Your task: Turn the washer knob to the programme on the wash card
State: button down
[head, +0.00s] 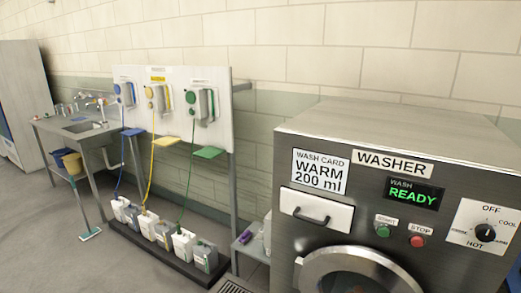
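The washer (385,135) is a grey metal machine at the right of the head view. Its black round knob (485,233) sits on a white dial plate (471,218) at the far right. OFF is at the top of the plate, COOL at the upper right and HOT at the bottom; smaller print is hard to read. I cannot tell surely which mark the knob points to. The wash card (320,172) on the front reads WARM, 200 ml. The display (412,194) reads WASH READY. My gripper is not in view.
A detergent drawer (316,210) and the round door (360,268) look closed. A green START button (383,231) and red STOP button (417,241) are left of the dial. Dispensers with hoses and several jugs (183,244) stand left. Open floor lies at the lower left.

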aim_at(484, 233)
jog(key=i+l+z, duration=0.15)
jog(key=z, duration=0.25)
jog(key=i+l+z, duration=0.1)
jog(key=i+z, duration=0.15)
jog(key=z, duration=0.15)
jog(key=i+z, duration=0.2)
jog(key=z, duration=0.25)
jog(key=i+z, duration=0.25)
jog(key=z, duration=0.15)
